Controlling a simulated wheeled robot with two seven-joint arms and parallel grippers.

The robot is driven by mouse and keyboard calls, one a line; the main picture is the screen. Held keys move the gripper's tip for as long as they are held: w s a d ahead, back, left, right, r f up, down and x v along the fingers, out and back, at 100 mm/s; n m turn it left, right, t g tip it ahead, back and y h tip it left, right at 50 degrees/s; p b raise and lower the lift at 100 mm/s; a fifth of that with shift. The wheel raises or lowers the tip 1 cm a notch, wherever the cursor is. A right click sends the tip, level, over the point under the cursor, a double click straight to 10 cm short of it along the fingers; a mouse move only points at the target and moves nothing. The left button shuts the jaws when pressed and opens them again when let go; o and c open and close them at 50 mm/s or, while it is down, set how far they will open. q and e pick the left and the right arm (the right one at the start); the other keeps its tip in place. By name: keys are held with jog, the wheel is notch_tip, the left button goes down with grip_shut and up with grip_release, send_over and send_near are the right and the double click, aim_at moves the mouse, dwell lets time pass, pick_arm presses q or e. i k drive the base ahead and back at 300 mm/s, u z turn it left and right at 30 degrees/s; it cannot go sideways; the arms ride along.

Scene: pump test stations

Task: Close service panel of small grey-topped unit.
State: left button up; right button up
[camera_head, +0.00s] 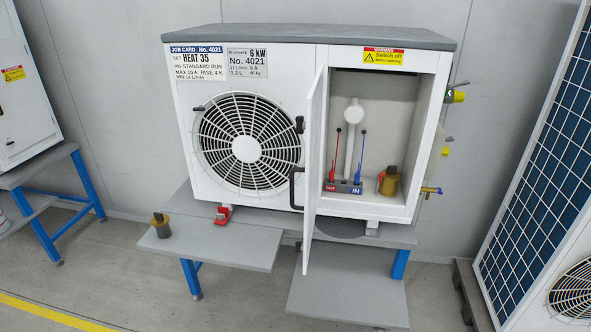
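The small grey-topped unit (250,60) is a white box with a round fan grille, standing on a grey bench in the middle of the view. Its service panel (315,170) is a white door standing open at the left edge of the right-hand compartment (378,90). It sticks out toward me and shows almost edge-on. A black handle (296,188) is on its left side. Inside the compartment are a red lever (332,160), a blue lever (360,158), a white post with a round head (353,115) and a brass-coloured fitting (389,182). Neither gripper is in view.
Valves (455,97) stick out from the unit's right side. A blue-panelled unit (545,160) stands at right.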

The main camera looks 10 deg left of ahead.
aim_at(315, 98)
jog(key=u, duration=1.6)
jog(key=i, duration=1.15)
jog(key=z, duration=2.25)
